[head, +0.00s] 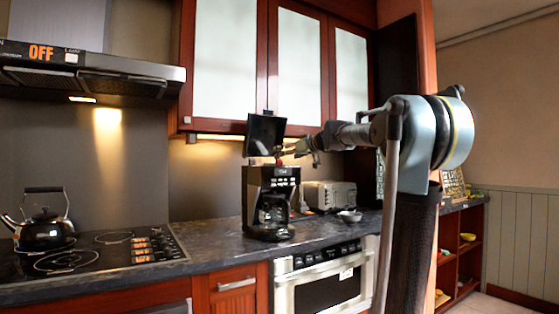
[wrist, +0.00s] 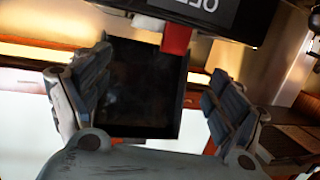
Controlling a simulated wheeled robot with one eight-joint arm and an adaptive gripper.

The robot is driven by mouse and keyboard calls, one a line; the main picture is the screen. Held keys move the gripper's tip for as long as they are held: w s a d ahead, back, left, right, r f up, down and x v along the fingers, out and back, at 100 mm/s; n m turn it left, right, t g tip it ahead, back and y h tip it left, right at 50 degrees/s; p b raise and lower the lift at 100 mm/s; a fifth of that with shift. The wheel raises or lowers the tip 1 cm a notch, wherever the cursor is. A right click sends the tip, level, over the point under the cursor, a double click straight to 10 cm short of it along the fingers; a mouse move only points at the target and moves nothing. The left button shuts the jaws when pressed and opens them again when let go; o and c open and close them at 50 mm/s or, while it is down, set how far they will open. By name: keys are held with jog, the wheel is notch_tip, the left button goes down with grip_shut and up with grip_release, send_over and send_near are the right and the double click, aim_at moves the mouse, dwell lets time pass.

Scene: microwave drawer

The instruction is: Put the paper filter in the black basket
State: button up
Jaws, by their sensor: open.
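A black coffee maker (head: 268,200) stands on the counter with its dark lid (head: 265,134) raised. My gripper (head: 288,153) is just above its top, at the right of the lid. In the wrist view my gripper (wrist: 155,70) is open, with the dark lid panel (wrist: 143,90) showing between or behind the fingers. A small red piece (wrist: 178,38) and a white strip (wrist: 145,21) show near the coffee maker's top. I cannot make out the paper filter for certain. The black basket cannot be told apart from the dark coffee maker.
A toaster (head: 329,194) and a small pale bowl (head: 350,215) are on the counter to the right. A kettle (head: 43,218) sits on the stove at left. Wall cabinets (head: 225,65) hang above. The counter left of the coffee maker is clear.

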jog(key=shift+v, duration=1.45)
jog(key=s+d+f+m+g+h, duration=0.3)
jog(key=s+d+f, duration=0.3)
jog(key=s+f, duration=0.8)
jog(key=s+d+f+m+g+h, duration=0.3)
jog(key=s+d+f, duration=0.3)
jog(key=s+f, duration=0.9)
jog(key=s+d+f+m+g+h, duration=0.2)
jog(key=s+d+f+h, duration=0.3)
jog(key=s+f, duration=1)
notch_tip(320, 180, down, 10)
jog(key=shift+s+d+f+m+g, duration=0.1)
jog(key=shift+s+d+m+g, duration=0.25)
jog(key=shift+d, duration=0.65)
jog(key=shift+w, duration=0.15)
